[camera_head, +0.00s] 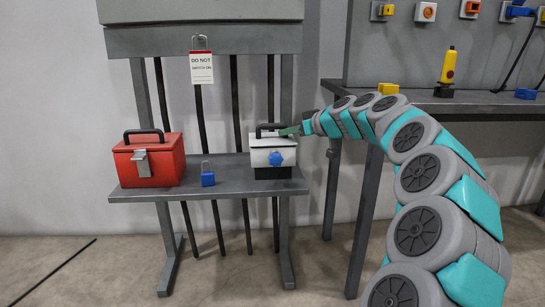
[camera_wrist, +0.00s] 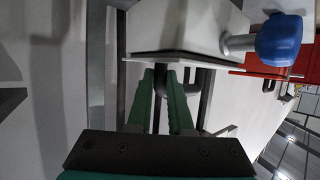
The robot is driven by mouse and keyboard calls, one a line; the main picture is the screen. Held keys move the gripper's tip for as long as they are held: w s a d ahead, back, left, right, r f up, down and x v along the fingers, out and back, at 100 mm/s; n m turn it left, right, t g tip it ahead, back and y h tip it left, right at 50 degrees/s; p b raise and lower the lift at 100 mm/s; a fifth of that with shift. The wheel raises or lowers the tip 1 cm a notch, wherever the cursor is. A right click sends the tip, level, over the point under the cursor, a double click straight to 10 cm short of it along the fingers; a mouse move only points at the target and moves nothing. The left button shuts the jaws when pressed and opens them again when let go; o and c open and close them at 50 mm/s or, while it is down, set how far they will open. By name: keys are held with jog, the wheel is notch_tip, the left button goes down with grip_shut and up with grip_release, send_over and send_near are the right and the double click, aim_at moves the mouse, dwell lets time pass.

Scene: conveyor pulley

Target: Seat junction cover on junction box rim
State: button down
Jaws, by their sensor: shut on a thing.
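The junction box (camera_head: 272,172) is a white and dark box with a blue knob (camera_head: 276,159), on the right end of the grey shelf. Its light cover (camera_head: 264,141) is at the top of the box, with a black handle (camera_head: 262,129). In the wrist view, the cover (camera_wrist: 150,59) lies along the box (camera_wrist: 185,22), with a dark line between them; I cannot tell if it is fully down. My gripper (camera_head: 291,131) reaches in from the right. Its green fingers (camera_wrist: 162,73) are shut on the handle (camera_wrist: 205,84), part of which they hide.
A red toolbox (camera_head: 160,160) and a blue padlock (camera_head: 208,175) stand on the shelf (camera_head: 232,177) to the left. A "DO NOT" tag (camera_head: 201,69) hangs above. A dark bench (camera_head: 470,103) with a yellow post (camera_head: 448,66) stands right, behind my arm.

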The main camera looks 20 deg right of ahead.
jog(key=shift+f+b, duration=0.35)
dwell(0.3)
jog(key=c, duration=0.7)
grip_release()
jog(key=shift+c, duration=0.2)
jog(key=v, duration=0.7)
jog(key=shift+s+p, duration=0.35)
jog(key=shift+p, duration=0.05)
jog(key=shift+s+d+r, duration=0.1)
jog(key=shift+d, duration=0.05)
